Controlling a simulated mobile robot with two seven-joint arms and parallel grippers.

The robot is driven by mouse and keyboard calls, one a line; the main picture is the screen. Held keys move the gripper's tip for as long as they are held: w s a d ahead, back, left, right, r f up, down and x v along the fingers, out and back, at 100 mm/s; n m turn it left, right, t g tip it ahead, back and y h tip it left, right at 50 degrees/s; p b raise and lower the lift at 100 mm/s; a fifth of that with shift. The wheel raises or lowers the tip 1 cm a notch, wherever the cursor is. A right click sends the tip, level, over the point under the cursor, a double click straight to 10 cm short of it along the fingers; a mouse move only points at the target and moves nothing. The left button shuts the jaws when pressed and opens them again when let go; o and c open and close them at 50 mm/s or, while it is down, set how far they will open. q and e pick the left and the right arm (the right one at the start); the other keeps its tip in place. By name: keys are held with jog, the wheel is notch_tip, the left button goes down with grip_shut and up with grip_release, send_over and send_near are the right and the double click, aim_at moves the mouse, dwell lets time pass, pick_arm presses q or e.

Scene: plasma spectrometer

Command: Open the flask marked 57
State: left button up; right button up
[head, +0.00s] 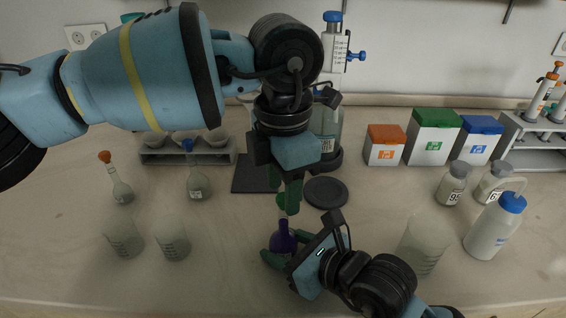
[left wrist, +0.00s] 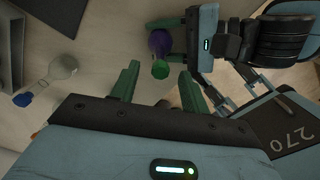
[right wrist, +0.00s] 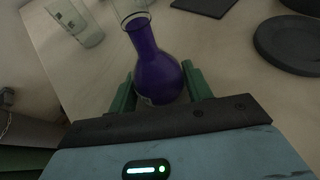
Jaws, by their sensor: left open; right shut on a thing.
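A round flask with purple liquid (head: 283,240) stands at the front middle of the bench, and its body fills the middle of the right wrist view (right wrist: 158,72). A small label shows low on it, but I cannot read its number. My right gripper (head: 279,252) is shut around the flask's body.
A flask with an orange stopper (head: 122,191) and one with a blue stopper (head: 198,184) stand at the left, behind two beakers (head: 173,243). At the right are a beaker (head: 424,245), a wash bottle (head: 494,230) and two jars (head: 452,187). A dark round plate (head: 326,192) lies behind the flask.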

pick_arm(q)
jog(key=shift+f, duration=0.4)
grip_shut()
jog(key=shift+r, duration=0.45)
dwell(0.7)
jog(key=shift+r, duration=0.7)
jog(key=shift+r, duration=0.15)
